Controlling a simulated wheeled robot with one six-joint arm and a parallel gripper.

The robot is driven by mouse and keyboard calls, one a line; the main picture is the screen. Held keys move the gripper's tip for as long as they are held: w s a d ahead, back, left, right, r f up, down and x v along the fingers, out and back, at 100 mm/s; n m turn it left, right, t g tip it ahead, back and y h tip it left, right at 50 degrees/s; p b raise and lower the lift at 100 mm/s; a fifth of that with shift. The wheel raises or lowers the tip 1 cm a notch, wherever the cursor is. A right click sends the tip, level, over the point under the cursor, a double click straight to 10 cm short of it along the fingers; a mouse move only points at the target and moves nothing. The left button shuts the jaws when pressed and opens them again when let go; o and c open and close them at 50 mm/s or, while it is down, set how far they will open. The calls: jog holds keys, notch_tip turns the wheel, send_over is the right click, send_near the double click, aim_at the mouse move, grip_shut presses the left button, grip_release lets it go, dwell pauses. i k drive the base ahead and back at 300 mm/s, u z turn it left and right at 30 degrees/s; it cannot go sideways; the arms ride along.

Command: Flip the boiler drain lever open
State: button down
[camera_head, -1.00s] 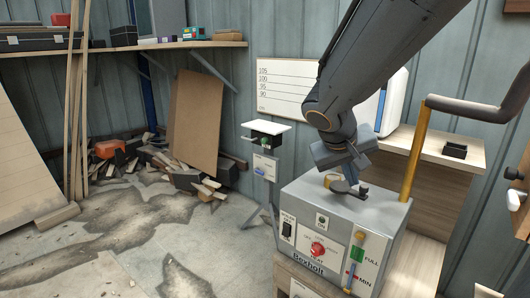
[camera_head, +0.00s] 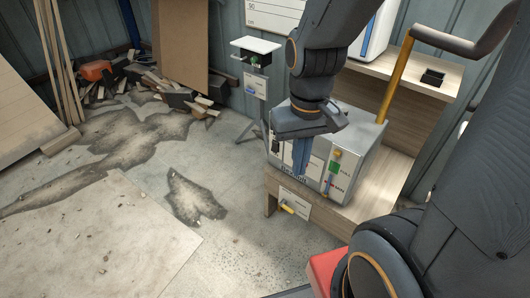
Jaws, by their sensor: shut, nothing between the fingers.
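The grey boiler box (camera_head: 360,160) stands on a wooden bench at centre right, partly hidden behind my wrist. A small yellow lever (camera_head: 287,209) sticks out below it at the bench front, beside a white label (camera_head: 295,200); it looks like the drain lever. The label is too small to read. My gripper (camera_head: 300,174) points down in front of the boiler's front panel, its blue fingers shut and empty. Its tips are above the yellow lever and apart from it. The fingers cover part of the panel and its lettering.
A yellow upright (camera_head: 396,80) with a grey pipe (camera_head: 460,40) rises behind the boiler's right side. A small stand (camera_head: 256,48) with a switch box is behind left. Scrap wood (camera_head: 180,90) lies at the back.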

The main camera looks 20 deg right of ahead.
aim_at(283, 203)
jog(key=k, duration=1.2)
jog(key=z, duration=0.6)
jog(key=i, duration=0.75)
jog(key=u, duration=0.05)
